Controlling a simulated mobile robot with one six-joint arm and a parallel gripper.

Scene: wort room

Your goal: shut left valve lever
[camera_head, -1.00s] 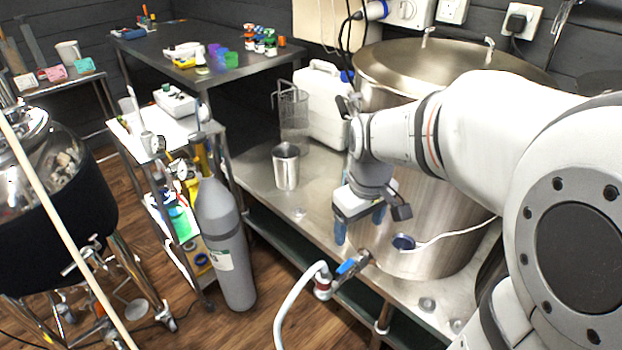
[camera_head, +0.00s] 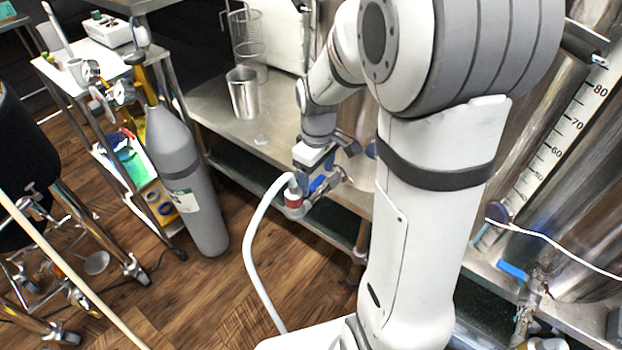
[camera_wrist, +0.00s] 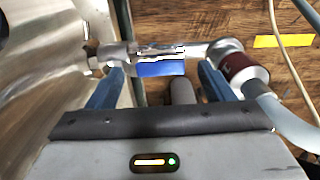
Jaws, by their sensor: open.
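The left valve lever (camera_head: 318,184) is a short blue handle on a metal valve with a red collar (camera_head: 293,194) and a white hose. In the wrist view the blue lever (camera_wrist: 160,69) lies along the valve body, with the tank wall at left and the collar (camera_wrist: 240,68) at right. My gripper (camera_head: 316,166) is at this valve, pointing down. In the wrist view its two blue fingers are spread apart (camera_wrist: 161,72), one toward each end of the lever. The lever shows between them, and I cannot tell whether they touch it.
A second valve with a blue lever (camera_head: 512,270) is at right, by a tank with a level scale (camera_head: 565,130). A grey gas cylinder (camera_head: 185,180) stands left of the white hose (camera_head: 255,260). A metal cup (camera_head: 243,95) stands on the steel table.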

